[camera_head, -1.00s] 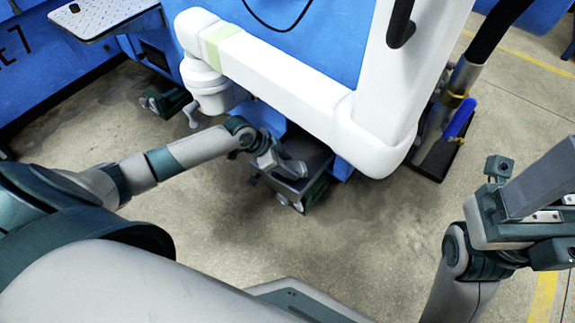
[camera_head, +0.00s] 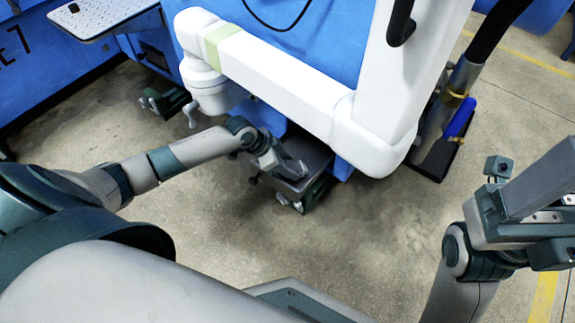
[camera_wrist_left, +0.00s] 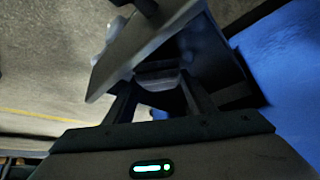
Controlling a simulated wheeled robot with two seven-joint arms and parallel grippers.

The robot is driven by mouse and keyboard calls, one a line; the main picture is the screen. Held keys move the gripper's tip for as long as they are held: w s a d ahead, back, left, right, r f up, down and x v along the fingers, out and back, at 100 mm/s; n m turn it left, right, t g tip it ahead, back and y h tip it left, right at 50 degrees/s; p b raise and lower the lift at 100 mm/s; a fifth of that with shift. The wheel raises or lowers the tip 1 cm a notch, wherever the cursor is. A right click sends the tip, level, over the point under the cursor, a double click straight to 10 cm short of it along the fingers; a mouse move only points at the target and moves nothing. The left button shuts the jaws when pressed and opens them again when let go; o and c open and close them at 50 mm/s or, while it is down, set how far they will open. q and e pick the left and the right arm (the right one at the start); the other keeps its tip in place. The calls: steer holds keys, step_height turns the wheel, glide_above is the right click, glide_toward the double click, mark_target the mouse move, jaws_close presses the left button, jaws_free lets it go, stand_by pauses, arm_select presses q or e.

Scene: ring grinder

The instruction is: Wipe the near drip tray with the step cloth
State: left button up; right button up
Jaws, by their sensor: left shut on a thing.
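The near drip tray (camera_head: 314,155) is a dark, open box low at the foot of the blue machine, under the white arm. My left gripper (camera_head: 287,172) points down at its near part. It is shut on a grey piece, apparently the step cloth, which shows between the fingers in the left wrist view (camera_wrist_left: 158,80). The gripper hides most of the cloth, and I cannot tell whether it touches the tray floor. A pale tray wall (camera_wrist_left: 143,45) is close to the fingers there. My right gripper (camera_head: 500,185) is at the right edge, its fingers unclear.
The blue machine (camera_head: 290,40) and its white arm (camera_head: 290,80) stand over the tray. A green-grey fixture (camera_head: 168,102) is to the left. A hose with a blue handle (camera_head: 460,118) stands to the right. The concrete floor (camera_head: 370,240) in front is clear.

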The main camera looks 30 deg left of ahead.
mark_target(297, 161)
arm_select(q)
steer(key=shift+w+d, duration=0.2)
steer(key=shift+w, duration=1.35)
steer(key=shift+p, duration=0.3)
steer(key=shift+s, duration=0.1)
steer(key=shift+s+a+r+p, duration=0.1)
steer(key=shift+s+p, duration=0.65)
steer(key=shift+p, duration=0.1)
steer(key=shift+s+a+p, duration=0.15)
steer(key=shift+s+p, duration=0.6)
steer(key=shift+s, duration=0.2)
steer(key=shift+a, duration=0.1)
